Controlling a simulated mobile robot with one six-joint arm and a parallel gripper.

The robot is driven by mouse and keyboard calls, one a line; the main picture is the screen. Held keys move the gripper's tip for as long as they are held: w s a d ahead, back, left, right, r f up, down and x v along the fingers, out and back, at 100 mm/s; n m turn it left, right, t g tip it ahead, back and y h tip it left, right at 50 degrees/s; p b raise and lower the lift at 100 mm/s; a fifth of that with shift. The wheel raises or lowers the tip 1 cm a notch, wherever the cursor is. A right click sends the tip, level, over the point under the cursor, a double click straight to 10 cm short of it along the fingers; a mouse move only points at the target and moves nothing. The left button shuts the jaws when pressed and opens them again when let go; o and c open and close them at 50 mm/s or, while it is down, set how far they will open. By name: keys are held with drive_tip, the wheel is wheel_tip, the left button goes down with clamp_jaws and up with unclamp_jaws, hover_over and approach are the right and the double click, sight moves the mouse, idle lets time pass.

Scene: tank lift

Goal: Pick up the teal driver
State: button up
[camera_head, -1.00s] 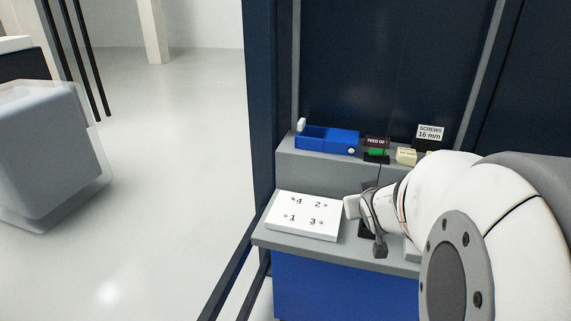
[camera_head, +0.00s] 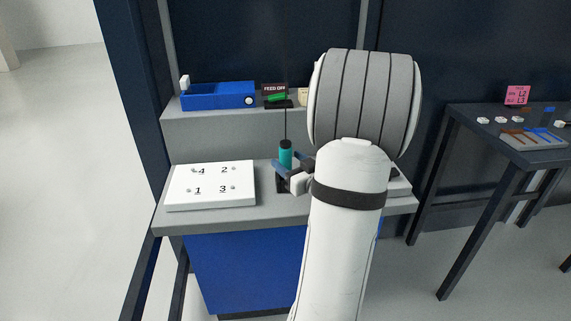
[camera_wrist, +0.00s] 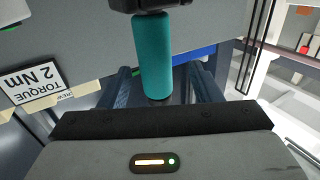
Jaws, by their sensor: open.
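The teal driver (camera_head: 286,154) stands upright at the middle of the grey bench, with a thin dark line rising above it in the head view. My gripper (camera_head: 280,176) is low beside it from the right, with its jaws open. In the wrist view the teal driver (camera_wrist: 152,52) lies between the two dark fingers, with a visible gap on each side. A dark part covers its end at the top of that view. Whether a finger touches the driver I cannot tell. My arm hides part of the bench to the right.
A white numbered block (camera_head: 211,186) lies on the bench left of the driver. A blue bin (camera_head: 218,97) and a "FEED OFF" sign (camera_head: 274,89) stand on the raised back ledge. A "TORQUE 2 Nm" label (camera_wrist: 34,83) shows in the wrist view. A dark table (camera_head: 480,128) stands farther right.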

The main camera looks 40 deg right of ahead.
sight(281, 152)
drive_tip(key=w, duration=0.5)
drive_tip(key=shift+d+r, duration=0.2)
drive_tip(key=shift+d, duration=0.2)
drive_tip(key=shift+s, duration=0.1)
drive_tip(key=shift+c, duration=0.6)
drive_tip(key=c, duration=1)
wheel_tip(281, 152, up, 10)
drive_tip(key=shift+r+p, duration=0.1)
drive_tip(key=shift+p, duration=0.95)
